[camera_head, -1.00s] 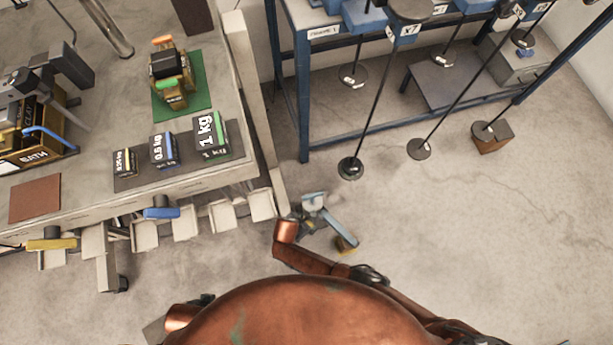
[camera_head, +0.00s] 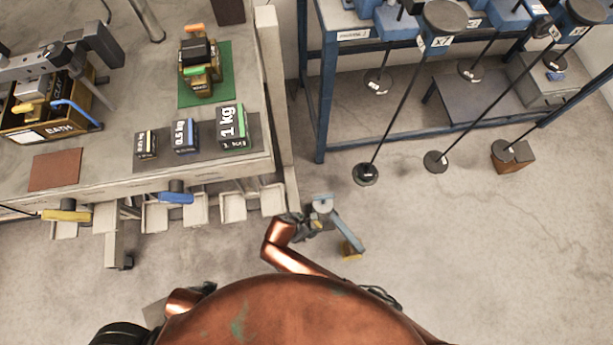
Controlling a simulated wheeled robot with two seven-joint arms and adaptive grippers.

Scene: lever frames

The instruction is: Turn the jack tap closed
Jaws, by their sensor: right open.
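I cannot tell for sure which part is the jack tap. A blue-handled tap (camera_head: 176,197) and a yellow-handled tap (camera_head: 66,215) stick out from the bench's front edge. A pale blue-grey bar (camera_head: 343,231) with a pale round top and a yellowish end is just right of my right gripper (camera_head: 304,227), low beyond the bench corner. My right gripper is small, dark and open, at the end of a copper arm. It is close to the bar's pale top; I cannot tell whether they touch. My left gripper does not show.
The bench (camera_head: 225,170) fills the left, with black weights (camera_head: 232,128), a brass device (camera_head: 199,68) on a green mat and a bath (camera_head: 45,115). A blue rack (camera_head: 329,100) with hanging rods stands at the upper right. The floor (camera_head: 480,240) at right is clear.

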